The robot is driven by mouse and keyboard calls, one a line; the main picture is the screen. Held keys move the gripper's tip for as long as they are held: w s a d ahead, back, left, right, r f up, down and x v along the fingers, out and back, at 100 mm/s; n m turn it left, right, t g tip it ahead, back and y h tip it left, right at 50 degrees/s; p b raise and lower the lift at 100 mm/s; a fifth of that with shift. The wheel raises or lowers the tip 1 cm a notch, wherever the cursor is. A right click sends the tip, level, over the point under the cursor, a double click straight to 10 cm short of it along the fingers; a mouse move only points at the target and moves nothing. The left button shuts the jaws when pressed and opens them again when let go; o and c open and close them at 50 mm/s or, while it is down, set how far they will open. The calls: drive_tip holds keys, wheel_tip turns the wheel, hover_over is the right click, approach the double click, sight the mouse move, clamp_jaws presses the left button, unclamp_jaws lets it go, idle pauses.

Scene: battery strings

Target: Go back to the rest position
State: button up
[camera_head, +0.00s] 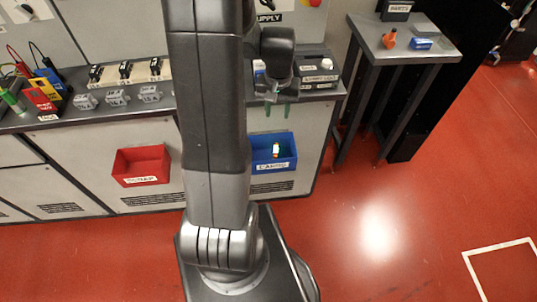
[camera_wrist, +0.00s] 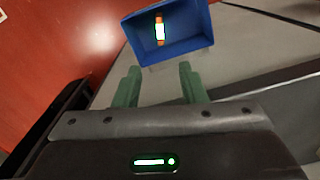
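My arm (camera_head: 210,100) rises up the middle of the head view and hides part of the bench. My gripper (camera_head: 277,109) hangs at the bench front, above the blue bin, with its green fingers pointing down. In the wrist view the two green fingers of my gripper (camera_wrist: 158,88) are apart with nothing between them. The blue bin (camera_head: 274,165) hangs on the cabinet front and holds a small item with orange ends and a pale middle (camera_head: 277,149). The wrist view shows the same blue bin (camera_wrist: 190,51) and item (camera_wrist: 160,31) beyond the fingertips.
A red bin labelled SCRAP (camera_head: 142,180) hangs left of my arm. The bench (camera_head: 60,117) carries grey clamps, breakers and coloured packs. A side table (camera_head: 375,45) at the right holds an orange item (camera_head: 389,39) and a blue box (camera_head: 421,44). The red floor at right is clear.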

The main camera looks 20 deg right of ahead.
idle(0.4)
wheel_tip(320, 180, down, 14)
drive_tip(key=shift+r, duration=0.2)
drive_tip(key=shift+r+p, duration=0.4)
drive_tip(key=shift+p, duration=0.05)
drive_tip(key=shift+r, duration=0.15)
